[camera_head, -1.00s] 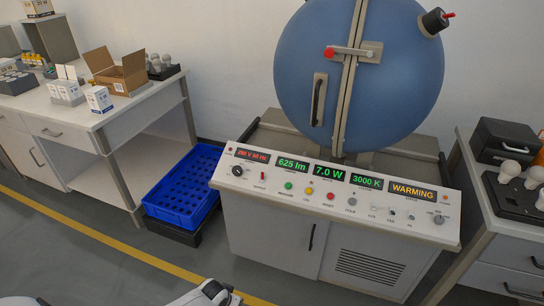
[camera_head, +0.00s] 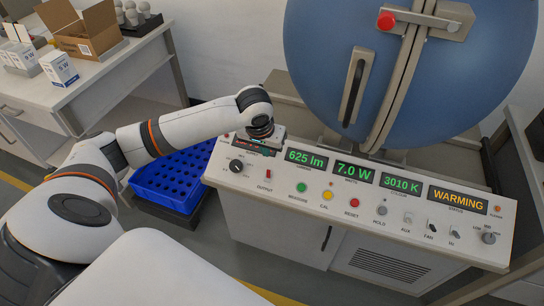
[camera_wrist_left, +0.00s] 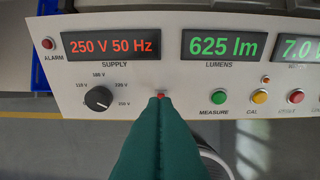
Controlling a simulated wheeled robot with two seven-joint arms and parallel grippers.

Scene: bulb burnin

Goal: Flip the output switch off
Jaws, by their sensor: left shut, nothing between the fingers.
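The output switch (camera_head: 268,174) is a small red lever above its OUTPUT label on the sloping white control panel (camera_head: 345,211). The panel's displays read 625 lm, 7.0 W, 3010 K and WARMING. My left arm reaches over the panel's left end, its wrist hanging above the supply display. In the left wrist view the shut, empty green fingers of my left gripper (camera_wrist_left: 160,102) point at the panel. Their tips overlap the red output switch (camera_wrist_left: 161,94), and contact cannot be told. The fingers hide the OUTPUT label there. The lever's position is unclear. My right gripper is not in view.
The supply knob (camera_wrist_left: 98,99) sits left of the switch, and the green MEASURE button (camera_wrist_left: 219,97) sits right of it. A big blue sphere (camera_head: 440,80) stands behind the panel.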

